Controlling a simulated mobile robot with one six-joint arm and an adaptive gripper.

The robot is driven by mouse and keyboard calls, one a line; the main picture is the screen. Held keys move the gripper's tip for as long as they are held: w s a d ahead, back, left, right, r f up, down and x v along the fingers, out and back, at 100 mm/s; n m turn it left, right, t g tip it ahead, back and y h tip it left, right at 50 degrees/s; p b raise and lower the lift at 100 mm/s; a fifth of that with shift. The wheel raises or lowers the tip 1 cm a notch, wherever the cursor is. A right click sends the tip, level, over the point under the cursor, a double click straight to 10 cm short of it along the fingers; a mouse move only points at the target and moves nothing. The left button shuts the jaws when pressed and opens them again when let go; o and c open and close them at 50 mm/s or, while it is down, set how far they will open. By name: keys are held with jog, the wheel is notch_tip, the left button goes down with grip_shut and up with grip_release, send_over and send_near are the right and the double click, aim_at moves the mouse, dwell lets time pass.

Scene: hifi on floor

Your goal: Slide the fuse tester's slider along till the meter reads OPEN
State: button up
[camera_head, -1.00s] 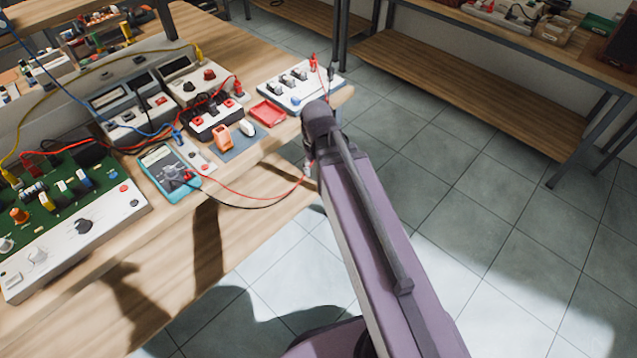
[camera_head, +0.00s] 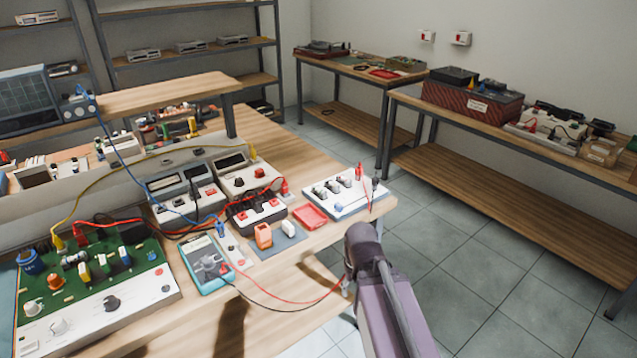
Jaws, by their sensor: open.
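A teal-framed handheld meter (camera_head: 205,264) lies face up near the bench's front edge; its reading is too small to make out. Red and black leads run from it toward my arm. A white unit with several dark parts on top (camera_head: 343,195) sits at the bench's right corner. A dark box with red parts (camera_head: 257,210) and two boxes with dark displays stand left of it. I cannot tell which is the fuse tester, and no slider is clear. My lilac arm (camera_head: 385,315) rises at the lower middle, right of the bench; my gripper is not seen.
A red tray (camera_head: 310,216) and a grey mat (camera_head: 275,240) with orange and white pieces lie between the meter and white unit. A green circuit board (camera_head: 95,270) fills the left. Tiled floor (camera_head: 450,270) is open to the right.

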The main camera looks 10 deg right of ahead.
notch_tip(320, 180, up, 13)
jog(key=p, duration=1.2)
jog(key=shift+f, duration=0.2)
grip_shut()
jog(key=w+a+r+n+t+h+b, duration=0.1)
jog(key=w+a+n+h, duration=0.3)
jog(key=w+n, duration=0.5)
jog(key=w+a+r+n+t+h+b, duration=0.1)
jog(key=w+a+n+t+h+b, duration=0.1)
jog(key=w+a+n, duration=0.6)
jog(key=w+n+t+h, duration=0.1)
jog(key=w+n, duration=0.1)
jog(key=n, duration=0.5)
jog(key=shift+a+r+t+h, duration=0.2)
jog(key=shift+r+t+h, duration=0.1)
jog(key=shift+h, duration=0.1)
jog(key=shift+w, duration=0.1)
